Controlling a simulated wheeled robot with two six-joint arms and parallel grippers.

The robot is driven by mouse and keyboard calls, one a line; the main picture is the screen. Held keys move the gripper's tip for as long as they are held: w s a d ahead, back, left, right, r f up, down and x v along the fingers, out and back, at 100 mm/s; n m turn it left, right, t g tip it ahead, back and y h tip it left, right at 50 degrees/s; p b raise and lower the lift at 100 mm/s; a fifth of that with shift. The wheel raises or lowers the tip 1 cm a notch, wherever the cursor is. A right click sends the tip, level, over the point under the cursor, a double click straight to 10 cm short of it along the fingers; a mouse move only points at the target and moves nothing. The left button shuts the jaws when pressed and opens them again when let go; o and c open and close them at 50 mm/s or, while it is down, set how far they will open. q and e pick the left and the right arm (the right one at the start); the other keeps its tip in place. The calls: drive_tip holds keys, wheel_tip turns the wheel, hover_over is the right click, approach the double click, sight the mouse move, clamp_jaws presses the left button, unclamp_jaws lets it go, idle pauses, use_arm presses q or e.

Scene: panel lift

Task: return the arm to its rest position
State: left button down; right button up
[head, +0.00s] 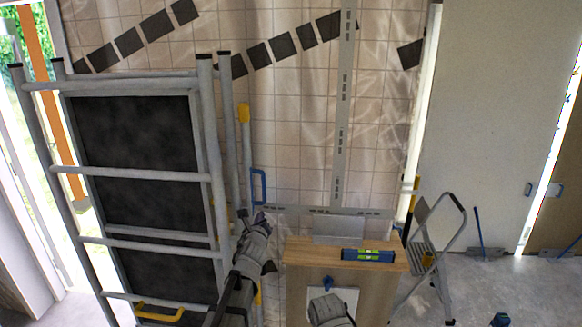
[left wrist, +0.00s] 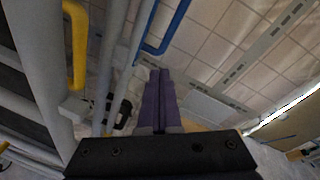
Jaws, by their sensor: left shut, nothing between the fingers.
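My left gripper (head: 252,216) is raised in front of the tiled wall, just right of the grey tube frame (head: 215,150). In the left wrist view its purple fingers (left wrist: 159,100) are shut together with nothing between them. The left arm comes up from the bottom of the head view, close beside the frame's right uprights. A grey link of mine shows at the bottom centre. My right gripper is not in view.
A dark panel (head: 140,150) stands inside the tube frame. A wooden cabinet (head: 300,253) with a green-blue spirit level (head: 368,255) on top stands right of my left arm. A stepladder (head: 425,245) is further right. A blue handle (left wrist: 165,35) is near the fingers.

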use_arm(q)
drive_tip(key=s+d+f+n+g+b, duration=0.25)
drive_tip(key=s+f+n, duration=0.25)
drive_tip(key=f, duration=0.4)
drive_tip(key=s+d+f+n+g+b, duration=0.1)
drive_tip(key=s+f+n+g+b, duration=0.3)
drive_tip(key=f, duration=0.4)
drive_tip(key=s+d+f+n+g+b, duration=0.2)
drive_tip(key=s+f+n, duration=0.3)
drive_tip(key=s, duration=0.4)
drive_tip(key=s+d+f+n+g+b, duration=0.2)
drive_tip(key=s+f+n+g+b, duration=0.2)
drive_tip(key=s+f, duration=0.4)
drive_tip(key=s+d+f+n+g+b, duration=0.2)
drive_tip(key=s+f+n+b, duration=0.3)
drive_tip(key=s, duration=0.6)
wheel_tip(320, 180, down, 2)
drive_tip(key=shift+s+d+f+n+g, duration=0.2)
drive_tip(key=shift+s+d+n+g, duration=0.1)
drive_tip(key=shift+n+g, duration=0.75)
